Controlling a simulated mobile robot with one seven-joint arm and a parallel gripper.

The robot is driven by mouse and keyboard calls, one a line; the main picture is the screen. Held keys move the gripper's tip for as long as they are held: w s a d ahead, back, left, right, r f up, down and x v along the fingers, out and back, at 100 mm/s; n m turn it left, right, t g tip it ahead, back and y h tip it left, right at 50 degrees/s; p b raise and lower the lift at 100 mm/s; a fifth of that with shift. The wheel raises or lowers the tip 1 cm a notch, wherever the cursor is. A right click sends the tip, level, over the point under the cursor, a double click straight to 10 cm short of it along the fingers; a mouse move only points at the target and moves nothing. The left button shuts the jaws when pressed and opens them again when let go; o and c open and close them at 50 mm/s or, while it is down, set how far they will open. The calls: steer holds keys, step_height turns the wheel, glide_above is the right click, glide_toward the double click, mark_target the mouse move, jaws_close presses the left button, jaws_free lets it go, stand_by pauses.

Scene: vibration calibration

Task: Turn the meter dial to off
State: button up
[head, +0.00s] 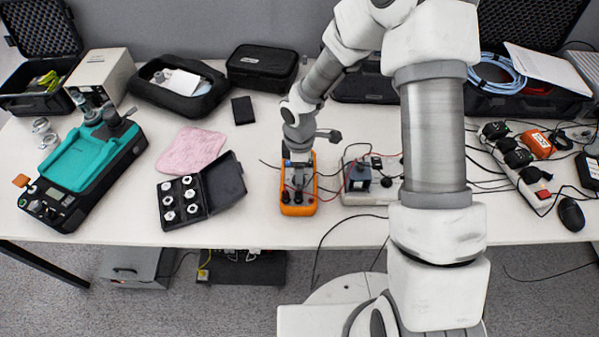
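The orange meter (298,209) lies on the white table near the middle of its front half, with dark lead plugs at its near end. My gripper (298,163) is directly over the far part of the meter, pointing down. It covers that part, so the dial and its setting are hidden. At this size I cannot tell whether the fingers are open or shut, or whether they touch the dial.
A grey box with a dark block (359,177) stands just right of the meter, with red and black cables around it. An open black case of round pieces (168,217) lies to the left. A power strip (519,176) is at the right. Table between case and meter is clear.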

steer(key=shift+r, duration=0.1)
step_height(320, 180, up, 17)
steer(key=p, duration=0.3)
steer(key=shift+r, duration=0.15)
stand_by(0.3)
step_height(320, 180, down, 18)
steer(key=m+b, duration=0.6)
steer(key=m, duration=0.3)
steer(key=m+b, duration=0.5)
steer(key=m, duration=0.4)
steer(key=shift+w+a+r+b, duration=0.1)
steer(key=shift+w+r+b, duration=0.1)
steer(key=shift+b, duration=0.15)
jaws_close()
